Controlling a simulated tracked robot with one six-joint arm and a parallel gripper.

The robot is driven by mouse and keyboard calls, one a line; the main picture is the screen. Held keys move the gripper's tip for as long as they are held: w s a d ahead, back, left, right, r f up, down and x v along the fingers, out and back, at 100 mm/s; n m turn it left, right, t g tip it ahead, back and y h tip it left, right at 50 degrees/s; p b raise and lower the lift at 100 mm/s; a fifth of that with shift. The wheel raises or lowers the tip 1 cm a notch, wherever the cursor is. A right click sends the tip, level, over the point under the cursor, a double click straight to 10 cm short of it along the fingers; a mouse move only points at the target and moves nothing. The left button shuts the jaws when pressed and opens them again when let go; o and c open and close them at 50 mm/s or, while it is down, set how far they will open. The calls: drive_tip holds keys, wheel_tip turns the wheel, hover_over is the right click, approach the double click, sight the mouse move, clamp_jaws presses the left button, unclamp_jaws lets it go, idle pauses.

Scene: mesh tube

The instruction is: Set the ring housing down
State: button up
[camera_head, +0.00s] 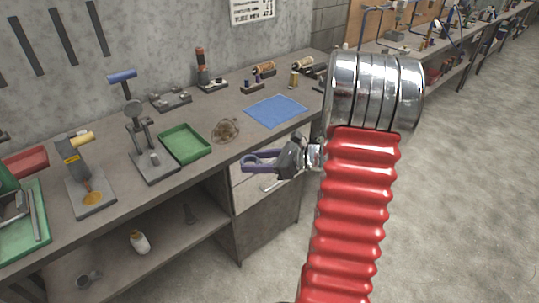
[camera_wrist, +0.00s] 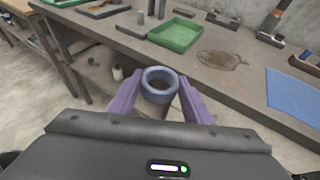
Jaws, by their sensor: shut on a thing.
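The ring housing, a short blue-grey ring (camera_wrist: 159,98), sits between the two purple fingers of my gripper (camera_wrist: 159,87) in the wrist view. Its round opening faces the camera. My gripper is shut on it, a finger on each side. In the head view my gripper (camera_head: 252,164) is in front of the workbench edge, left of my red arm sleeve, and the ring is too small there to tell from the fingers. The ring is held in the air, apart from the bench top (camera_head: 185,185).
Along the bench are a blue mat (camera_head: 276,110), a brown round mesh-like item (camera_head: 226,130), a green tray (camera_head: 184,143) and a lever press (camera_head: 150,160). Bare bench top lies in front of the mat and mesh item. A lower shelf holds a white bottle (camera_head: 140,241).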

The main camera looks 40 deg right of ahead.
drive_tip(key=w+a+f+n+g+y, duration=0.1)
drive_tip(key=a+f, duration=0.2)
drive_tip(key=a, duration=0.5)
drive_tip(key=w+a+f+n+g+y, duration=0.1)
drive_tip(key=a+f, duration=0.3)
drive_tip(key=a, duration=0.5)
drive_tip(key=w+a+f+n+g+y, duration=0.1)
drive_tip(key=a+f+n+g+y, duration=0.1)
drive_tip(key=a, duration=0.6)
wheel_tip(320, 180, down, 2)
drive_tip(key=shift+w+a+f+n, duration=0.15)
drive_tip(key=shift+w+n, duration=0.2)
drive_tip(key=shift+n, duration=0.25)
